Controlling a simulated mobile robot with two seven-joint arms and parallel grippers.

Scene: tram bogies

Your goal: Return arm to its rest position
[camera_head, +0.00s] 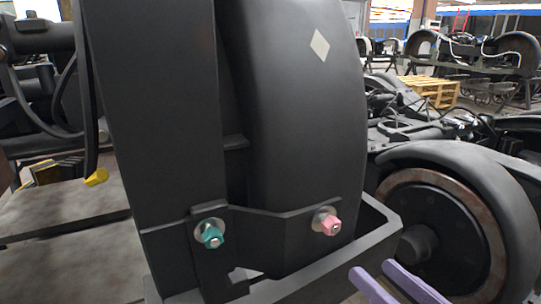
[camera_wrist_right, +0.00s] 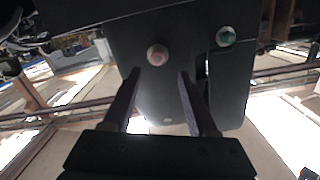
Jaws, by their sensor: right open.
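My right gripper (camera_head: 373,268) shows at the bottom of the head view as two parallel lilac fingers. It is open with nothing between the fingers, below and right of a pink nut (camera_head: 328,223). In the right wrist view the dark fingers (camera_wrist_right: 159,75) are spread apart. The pink nut (camera_wrist_right: 157,54) appears beyond their tips, and the fingers do not seem to touch it. My left gripper is not in view.
A teal nut (camera_head: 210,234) sits left of the pink one on a dark bracket below a large dark fender (camera_head: 305,120). A wheel (camera_head: 440,235) stands to the right. A yellow-tipped cable (camera_head: 96,177) hangs at left. A wooden pallet (camera_head: 432,90) lies farther back.

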